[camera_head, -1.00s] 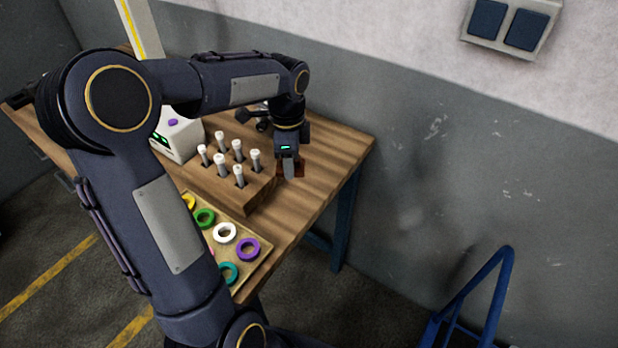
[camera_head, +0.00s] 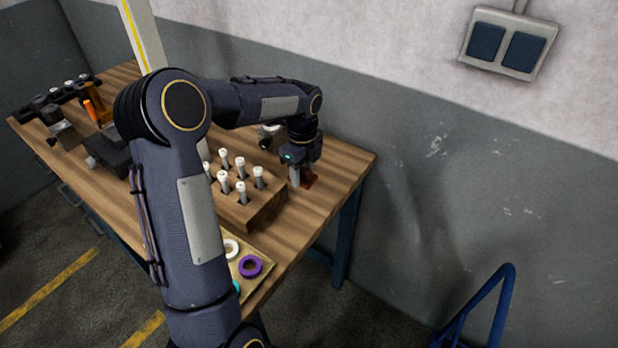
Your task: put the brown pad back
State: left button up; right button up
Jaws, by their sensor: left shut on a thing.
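The brown pad (camera_head: 309,180), small and reddish-brown, shows at the fingers of my left gripper (camera_head: 298,178), near the table's back right edge. My left gripper points down and is shut on the pad; the fingers hide part of it. I cannot tell whether the pad touches the tabletop. The wooden block (camera_head: 262,208) with several white-topped pegs stands just to the left of the gripper. My right gripper is not in view.
The wooden table (camera_head: 335,172) has clear room at its right end. A tray (camera_head: 262,243) with coloured rings lies at the front, partly behind my left arm. An orange-and-black device (camera_head: 95,112) stands at the far left. A blue rail (camera_head: 490,305) stands at lower right.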

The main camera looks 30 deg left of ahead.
aim_at(309, 191)
pick_arm(q)
jog(key=f, duration=0.1)
jog(key=w+f, duration=0.1)
jog(key=w, duration=0.1)
jog(key=shift+w+d+f, duration=0.15)
jog(key=shift+d+f, duration=0.1)
jog(key=shift+f, duration=0.15)
jog(key=shift+f+p, duration=0.4)
jog(key=shift+f, duration=1.2)
jog(key=shift+f, duration=0.2)
jog(key=o, duration=1)
jog(key=shift+r, duration=0.15)
